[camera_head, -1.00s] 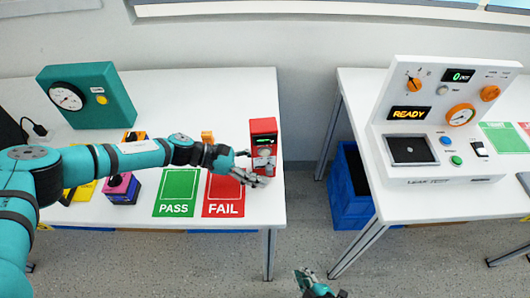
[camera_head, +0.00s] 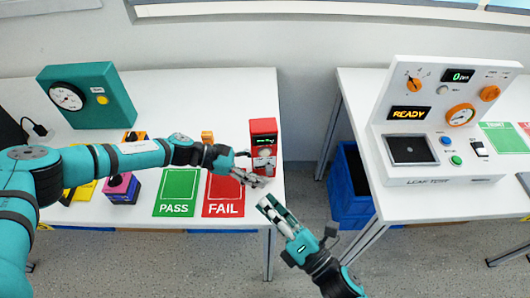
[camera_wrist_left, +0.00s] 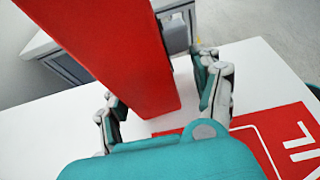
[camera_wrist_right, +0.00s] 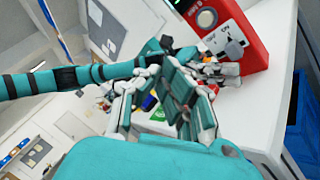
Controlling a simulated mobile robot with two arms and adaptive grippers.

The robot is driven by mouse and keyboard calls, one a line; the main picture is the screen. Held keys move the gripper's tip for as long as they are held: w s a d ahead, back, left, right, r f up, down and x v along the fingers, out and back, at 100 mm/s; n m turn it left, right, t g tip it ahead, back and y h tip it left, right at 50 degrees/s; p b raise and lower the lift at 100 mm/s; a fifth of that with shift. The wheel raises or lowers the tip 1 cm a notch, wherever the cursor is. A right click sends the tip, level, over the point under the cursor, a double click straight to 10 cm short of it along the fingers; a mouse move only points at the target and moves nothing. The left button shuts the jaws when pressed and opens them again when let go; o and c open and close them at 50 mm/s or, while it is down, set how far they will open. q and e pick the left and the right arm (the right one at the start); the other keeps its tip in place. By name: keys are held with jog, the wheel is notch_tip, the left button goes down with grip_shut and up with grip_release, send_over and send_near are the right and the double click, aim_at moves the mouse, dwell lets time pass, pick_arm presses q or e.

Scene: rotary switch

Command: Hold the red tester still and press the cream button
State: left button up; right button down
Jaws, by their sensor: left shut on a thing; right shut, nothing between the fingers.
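The red tester (camera_head: 264,128) stands upright at the right edge of the left table. My left gripper (camera_head: 256,180) is shut on its lower part; the left wrist view shows the red body (camera_wrist_left: 115,50) between the fingers. In the right wrist view, a pale round button (camera_wrist_right: 206,18) shows on the tester's front, above a light grey plate (camera_wrist_right: 228,40). It looks like the cream button. My right gripper (camera_head: 268,205) is shut and empty, in front of the table edge, below the tester in the head view and apart from it.
Green PASS (camera_head: 177,193) and red FAIL (camera_head: 223,194) mats lie left of the tester. A teal device (camera_head: 85,95) stands at the back left. A blue crate (camera_head: 350,190) sits in the gap beside the right table, which carries a white console (camera_head: 440,120).

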aim_at(265, 153)
jog(key=shift+w+r, duration=0.1)
dwell(0.3)
jog(key=w, duration=0.8)
jog(key=shift+w+a, duration=0.35)
jog(key=shift+a, duration=0.05)
dwell(1.1)
jog(key=shift+w, duration=0.4)
jog(key=shift+w+a, duration=0.1)
jog(key=shift+w, duration=0.35)
dwell(0.8)
jog(key=shift+s, duration=0.9)
pick_arm(q)
jog(key=shift+f, duration=0.1)
